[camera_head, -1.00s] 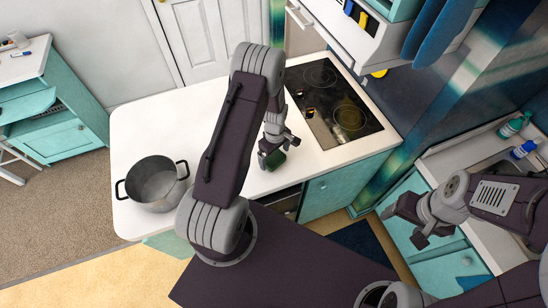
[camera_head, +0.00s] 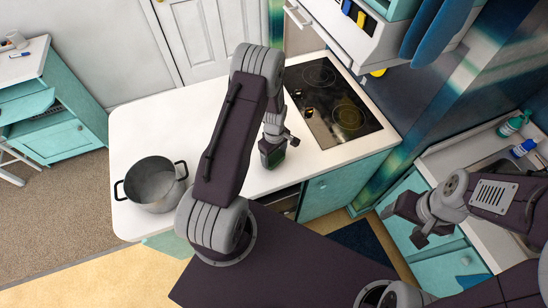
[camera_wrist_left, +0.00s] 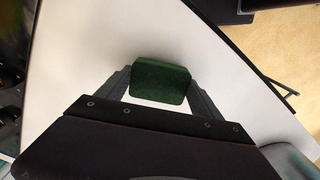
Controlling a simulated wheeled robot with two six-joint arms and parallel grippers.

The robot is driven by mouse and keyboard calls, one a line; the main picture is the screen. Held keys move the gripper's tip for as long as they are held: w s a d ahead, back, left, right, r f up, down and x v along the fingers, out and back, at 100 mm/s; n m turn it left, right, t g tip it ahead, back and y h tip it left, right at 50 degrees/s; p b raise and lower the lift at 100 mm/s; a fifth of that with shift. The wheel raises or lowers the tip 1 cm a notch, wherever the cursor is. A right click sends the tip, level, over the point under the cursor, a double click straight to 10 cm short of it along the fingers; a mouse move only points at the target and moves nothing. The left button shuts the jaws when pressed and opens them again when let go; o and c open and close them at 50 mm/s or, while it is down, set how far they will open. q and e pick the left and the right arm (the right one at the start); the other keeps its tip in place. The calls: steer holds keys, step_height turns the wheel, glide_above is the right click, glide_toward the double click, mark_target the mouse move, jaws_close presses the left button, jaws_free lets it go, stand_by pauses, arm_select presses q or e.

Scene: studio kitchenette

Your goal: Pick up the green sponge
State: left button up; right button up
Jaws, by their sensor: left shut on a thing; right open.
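The green sponge (camera_wrist_left: 160,82) sits between the two fingers of my left gripper (camera_wrist_left: 158,88) in the left wrist view, with a finger against each side. In the head view the dark green sponge (camera_head: 274,157) shows under my left gripper (camera_head: 272,150), over the white counter near its front edge. I cannot tell whether it touches the counter. My left gripper is shut on the sponge. My right gripper (camera_head: 405,222) is open and empty at the right, in front of the teal cabinets.
A grey pot (camera_head: 152,184) with two black handles stands on the left of the white counter (camera_head: 140,120). A black cooktop (camera_head: 332,104) lies to the right of the sponge. Several bottles, including a green one (camera_head: 512,124), stand by the sink at the right.

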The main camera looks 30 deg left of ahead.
arm_select(q)
step_height(320, 180, up, 3)
steer(key=shift+f+b, duration=0.15)
steer(key=shift+b, duration=0.45)
steer(key=s+d+r+b, duration=0.2)
steer(key=d+r, duration=0.5)
steer(key=d, duration=0.4)
steer(key=shift+s+r+b, duration=0.15)
steer(key=shift+s+b, duration=0.2)
steer(key=shift+s, duration=0.5)
